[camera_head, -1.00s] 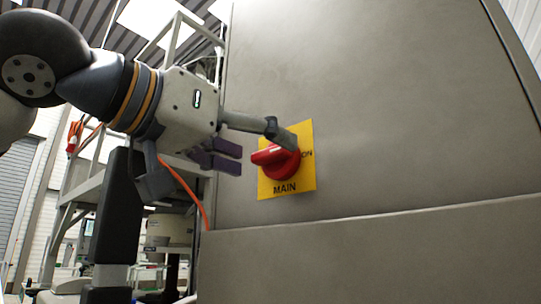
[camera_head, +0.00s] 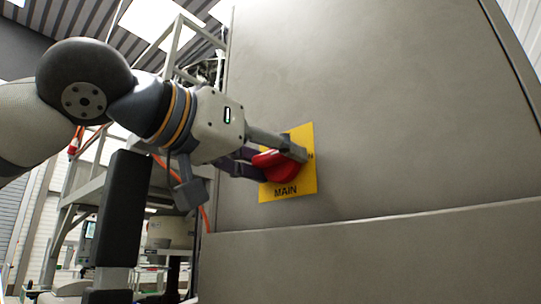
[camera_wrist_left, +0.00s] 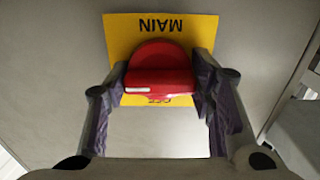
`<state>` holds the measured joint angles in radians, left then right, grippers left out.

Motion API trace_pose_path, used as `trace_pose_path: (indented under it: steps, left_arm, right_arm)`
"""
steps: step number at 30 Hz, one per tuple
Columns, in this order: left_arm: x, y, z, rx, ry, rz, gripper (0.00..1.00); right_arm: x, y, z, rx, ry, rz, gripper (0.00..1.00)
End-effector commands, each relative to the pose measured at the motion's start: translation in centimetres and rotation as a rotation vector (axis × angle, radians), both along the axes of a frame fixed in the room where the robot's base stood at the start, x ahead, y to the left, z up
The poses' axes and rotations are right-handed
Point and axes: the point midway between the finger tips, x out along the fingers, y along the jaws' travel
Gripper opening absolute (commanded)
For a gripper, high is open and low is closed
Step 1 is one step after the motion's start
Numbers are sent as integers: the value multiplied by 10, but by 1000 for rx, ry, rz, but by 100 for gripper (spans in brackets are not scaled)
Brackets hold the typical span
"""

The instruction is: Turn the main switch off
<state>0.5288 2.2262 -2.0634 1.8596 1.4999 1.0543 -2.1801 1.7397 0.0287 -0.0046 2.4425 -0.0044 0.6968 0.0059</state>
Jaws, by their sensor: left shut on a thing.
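The red main switch (camera_head: 284,172) is a rotary knob on a yellow plate (camera_head: 304,186) marked MAIN, fixed to a grey cabinet. My left gripper (camera_head: 277,164) is at the switch, with one finger on each side of the knob's handle. In the left wrist view the knob (camera_wrist_left: 158,72) sits between the two fingers, and my left gripper (camera_wrist_left: 160,88) is shut on it. The handle bar lies across the picture there. Part of the word OFF shows upside down below the knob. In the head view the fingers hide part of the knob and the ON mark. My right gripper is not in view.
The flat grey cabinet front (camera_head: 390,110) fills the right side, with a ledge (camera_head: 380,228) below the switch. A metal frame, an orange cable and other equipment stand to the left, behind my arm. The cabinet face around the plate is clear.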

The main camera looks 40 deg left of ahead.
Motion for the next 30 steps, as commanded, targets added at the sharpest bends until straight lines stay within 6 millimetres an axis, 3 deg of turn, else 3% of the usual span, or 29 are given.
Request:
trace_pose_path:
  steps: [13, 30]
  left_arm:
    - [-1, 0, 1, -288, 23, -1, 21]
    - [1, 0, -1, -827, 66, 0, 21]
  right_arm:
    - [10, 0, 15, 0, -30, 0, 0]
    - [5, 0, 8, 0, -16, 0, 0]
